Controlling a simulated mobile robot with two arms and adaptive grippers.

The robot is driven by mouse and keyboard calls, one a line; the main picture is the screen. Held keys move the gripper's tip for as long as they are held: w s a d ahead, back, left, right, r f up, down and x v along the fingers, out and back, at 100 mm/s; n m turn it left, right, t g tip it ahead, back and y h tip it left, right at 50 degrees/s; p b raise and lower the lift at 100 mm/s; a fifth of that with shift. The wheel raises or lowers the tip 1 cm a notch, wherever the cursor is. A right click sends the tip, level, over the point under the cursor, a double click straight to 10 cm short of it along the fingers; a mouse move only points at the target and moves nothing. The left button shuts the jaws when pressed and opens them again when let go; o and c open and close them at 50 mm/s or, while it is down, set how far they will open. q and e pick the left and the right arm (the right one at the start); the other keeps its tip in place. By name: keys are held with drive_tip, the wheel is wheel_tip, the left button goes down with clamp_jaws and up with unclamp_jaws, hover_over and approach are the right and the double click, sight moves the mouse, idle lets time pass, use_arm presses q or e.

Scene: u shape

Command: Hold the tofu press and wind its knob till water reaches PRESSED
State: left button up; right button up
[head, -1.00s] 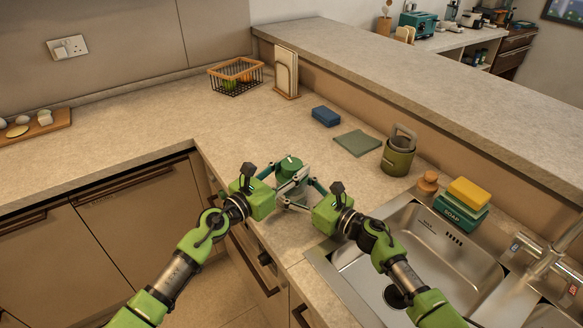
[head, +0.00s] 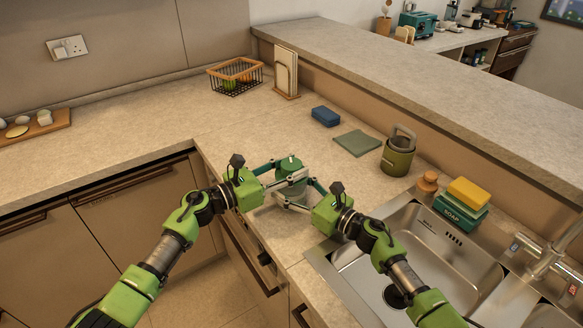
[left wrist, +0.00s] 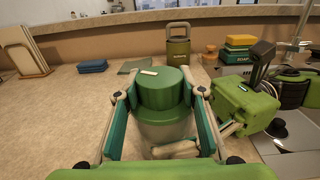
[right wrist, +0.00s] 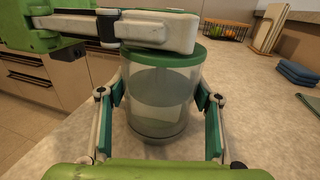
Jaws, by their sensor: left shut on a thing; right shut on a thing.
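The tofu press (head: 291,188) stands upright on the counter near its front edge. It has a clear body with a green rim, seen close in the right wrist view (right wrist: 160,98). Liquid shows inside, but no PRESSED mark is readable. Its green knob (left wrist: 163,90) on top has a pale stripe. My left gripper (head: 281,175) is shut on the knob, one finger on each side; its finger crosses above the press in the right wrist view. My right gripper (head: 296,196) is shut around the press body from the right, below the knob.
The sink (head: 425,250) lies right of the press. Soap and sponges (head: 463,200) sit by the sink. The counter left of the press is clear.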

use_arm(q)
drive_tip(key=shift+a+f, duration=0.15)
drive_tip(key=o, duration=0.9)
drive_tip(key=shift+o, duration=1.1)
drive_tip(key=v, duration=1.2)
